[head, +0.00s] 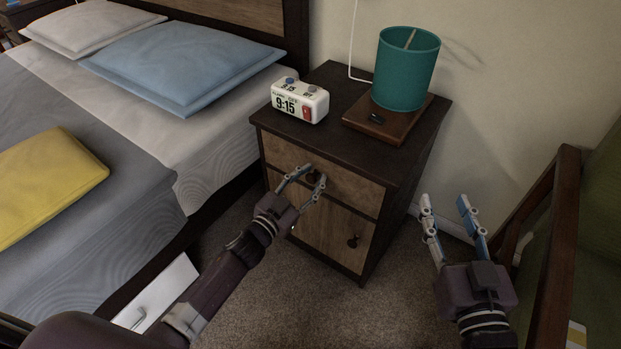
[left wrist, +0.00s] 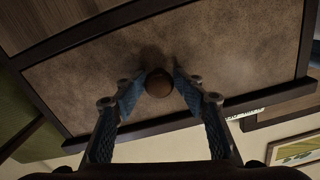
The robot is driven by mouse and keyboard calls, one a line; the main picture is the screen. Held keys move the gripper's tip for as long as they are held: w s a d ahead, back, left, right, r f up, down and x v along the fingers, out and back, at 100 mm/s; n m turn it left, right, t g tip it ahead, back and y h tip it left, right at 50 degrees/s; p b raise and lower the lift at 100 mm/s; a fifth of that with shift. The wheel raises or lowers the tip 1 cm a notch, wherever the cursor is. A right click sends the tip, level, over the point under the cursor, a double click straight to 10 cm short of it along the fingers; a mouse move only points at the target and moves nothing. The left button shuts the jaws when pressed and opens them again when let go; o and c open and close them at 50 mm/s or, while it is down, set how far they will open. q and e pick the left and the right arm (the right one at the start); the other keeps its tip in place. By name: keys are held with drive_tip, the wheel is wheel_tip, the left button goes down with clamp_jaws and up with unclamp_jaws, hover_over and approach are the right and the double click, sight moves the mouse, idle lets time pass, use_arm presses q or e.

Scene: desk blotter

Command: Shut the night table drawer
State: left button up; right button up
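The night table (head: 400,180) stands beside the bed, dark-framed with lighter wood fronts. Its upper drawer front (head: 345,188) looks nearly flush under the top; I cannot tell whether a small gap remains. My left gripper (head: 315,173) is at this drawer front, its fingers apart on either side of the round knob. In the left wrist view the brown knob (left wrist: 159,83) sits between the two fingertips, against the drawer front (left wrist: 225,50); contact is unclear. My right gripper (head: 443,198) is open and empty, to the right of the night table.
A white alarm clock (head: 299,101) and a teal lamp (head: 406,70) on a wooden base stand on the night table. A lower door with a dark knob (head: 353,241) is below the drawer. The bed (head: 150,140) is left, a wooden-framed chair (head: 550,240) right; carpet lies between.

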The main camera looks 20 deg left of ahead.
use_arm(q)
drive_tip(key=shift+d, duration=0.1)
drive_tip(key=v, duration=1.2)
idle(0.4)
